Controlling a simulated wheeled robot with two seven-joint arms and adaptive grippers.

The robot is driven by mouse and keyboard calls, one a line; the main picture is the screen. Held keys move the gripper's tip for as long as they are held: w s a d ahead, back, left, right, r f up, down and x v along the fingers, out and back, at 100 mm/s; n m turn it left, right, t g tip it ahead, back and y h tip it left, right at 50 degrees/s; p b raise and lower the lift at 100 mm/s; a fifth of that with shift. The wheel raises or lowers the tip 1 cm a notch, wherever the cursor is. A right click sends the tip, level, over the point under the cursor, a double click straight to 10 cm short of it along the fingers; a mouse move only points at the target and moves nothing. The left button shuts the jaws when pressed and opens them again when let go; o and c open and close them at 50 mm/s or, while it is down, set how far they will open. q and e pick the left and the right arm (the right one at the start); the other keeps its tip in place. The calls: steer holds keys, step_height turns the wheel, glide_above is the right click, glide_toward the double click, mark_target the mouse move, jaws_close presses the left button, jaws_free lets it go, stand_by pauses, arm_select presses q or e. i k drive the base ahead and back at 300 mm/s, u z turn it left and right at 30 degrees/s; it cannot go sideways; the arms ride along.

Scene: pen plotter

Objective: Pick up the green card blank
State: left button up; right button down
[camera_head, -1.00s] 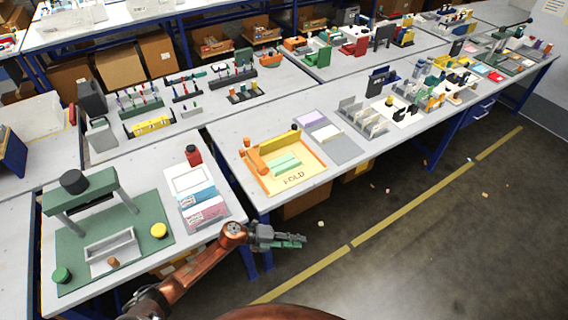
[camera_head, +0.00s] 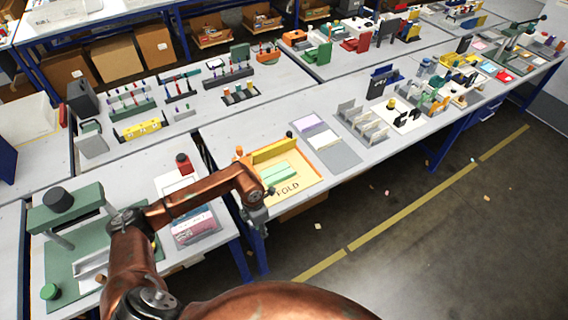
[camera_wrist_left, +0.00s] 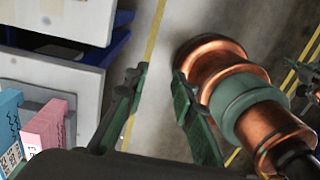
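A pale green card (camera_head: 277,172) lies on the yellow board marked FOLD (camera_head: 305,180), near the front edge of the middle table. It looks like the green card blank. My left gripper (camera_head: 257,218) hangs at the front left corner of that table, just left of and below the board in the head view. My forearm covers part of the board's left side. In the left wrist view the two green fingers of my left gripper (camera_wrist_left: 159,76) are apart, with only floor between them. The card does not show there.
Right of the board is a grey tray (camera_head: 345,155) with lilac and white cards, then a rack (camera_head: 362,126). A green press (camera_head: 65,205) stands on the left table. Pink and blue boxes show in the left wrist view (camera_wrist_left: 45,122). Floor is open in front.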

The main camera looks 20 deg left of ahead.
mark_target(275, 175)
steer(key=i, duration=1.05)
